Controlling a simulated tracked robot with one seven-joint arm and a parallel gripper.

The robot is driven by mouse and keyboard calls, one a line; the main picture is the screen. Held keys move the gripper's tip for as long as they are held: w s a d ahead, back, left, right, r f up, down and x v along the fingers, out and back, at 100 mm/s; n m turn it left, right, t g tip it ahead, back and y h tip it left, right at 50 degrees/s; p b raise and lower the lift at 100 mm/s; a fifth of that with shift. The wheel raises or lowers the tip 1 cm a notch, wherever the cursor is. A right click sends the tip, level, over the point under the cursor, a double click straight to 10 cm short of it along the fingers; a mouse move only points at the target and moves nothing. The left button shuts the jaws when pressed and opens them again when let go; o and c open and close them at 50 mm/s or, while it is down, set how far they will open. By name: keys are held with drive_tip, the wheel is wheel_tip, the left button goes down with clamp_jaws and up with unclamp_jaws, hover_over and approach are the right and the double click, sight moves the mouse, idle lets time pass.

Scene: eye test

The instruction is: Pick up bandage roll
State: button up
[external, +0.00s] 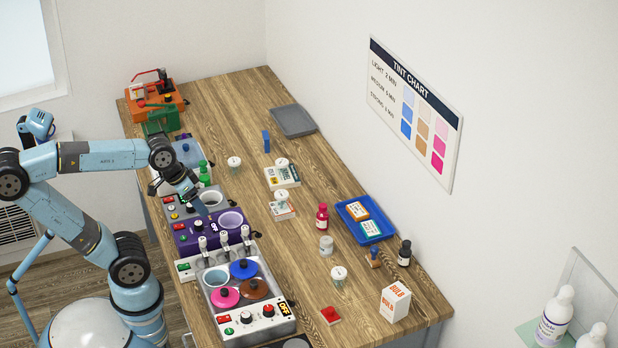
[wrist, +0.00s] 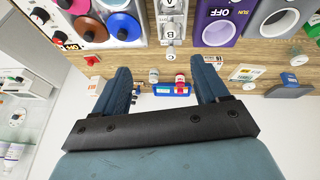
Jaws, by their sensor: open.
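I cannot make out a bandage roll for certain. Several small pale cylinders stand on the wooden table (external: 300,235); one squat greyish-white cylinder (external: 326,245), left of the blue tray, could be it, but it is too small to tell. A similar pale cylinder (wrist: 154,75) shows between my fingers in the wrist view, well beyond them. My gripper (wrist: 163,88) is open and empty, its two dark fingers wide apart. In the external view my gripper (external: 195,198) hangs over the machines at the table's left side, apart from all the pale cylinders.
A blue tray (external: 350,208) holds two boxes. A red bottle (external: 322,217), a dark bottle (external: 404,253) and a BULB box (external: 395,303) stand nearby. A purple machine (external: 190,238) and a waxer with coloured lids (external: 222,318) line the left edge. A grey tray (external: 293,121) lies at the back.

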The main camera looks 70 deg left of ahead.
drive_tip(key=w+d+f+n+g+h, duration=0.2)
drive_tip(key=w+d+f+n+h, duration=0.25)
drive_tip(key=w, duration=0.25)
drive_tip(key=n+t+h, duration=0.5)
drive_tip(key=n+t, duration=0.1)
drive_tip(key=n, duration=1.4)
hover_over(331, 255)
drive_tip(key=s+a, duration=0.7)
drive_tip(key=a, duration=0.4)
drive_tip(key=f, duration=1.5)
drive_tip(key=shift+d+f, duration=0.2)
drive_tip(key=shift+g, duration=0.3)
drive_tip(key=x, duration=1.3)
drive_tip(key=shift+d+f, duration=0.1)
drive_tip(key=shift+d, duration=0.2)
drive_tip(key=c, duration=1)
